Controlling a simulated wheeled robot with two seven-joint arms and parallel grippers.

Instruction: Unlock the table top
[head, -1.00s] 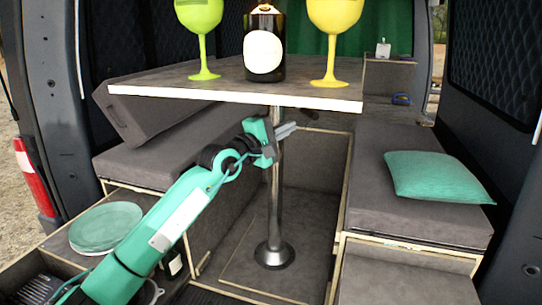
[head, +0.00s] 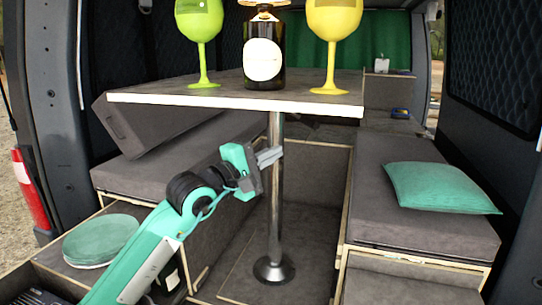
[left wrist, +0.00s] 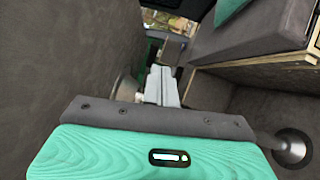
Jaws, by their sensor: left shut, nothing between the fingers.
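The table top (head: 235,100) is a grey board with a pale edge, level on a shiny metal pole (head: 275,215). My left gripper (head: 270,157) is below the board's front edge, its shut, empty fingers at the upper pole; whether they touch it is unclear. In the left wrist view the fingers (left wrist: 163,86) point away from the camera. The table's grey underside (left wrist: 60,60) fills the left there, with a round metal mount (left wrist: 127,90) partly hidden by my gripper. The pole's foot (left wrist: 291,148) shows at lower right. No lock part is clearly visible. My right gripper is out of view.
A green goblet (head: 200,45), a bottle (head: 263,55) and a yellow goblet (head: 331,45) stand on the table top. Grey benches flank the pole; a teal cushion (head: 440,188) lies on the right one. Teal plates (head: 100,240) sit at lower left.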

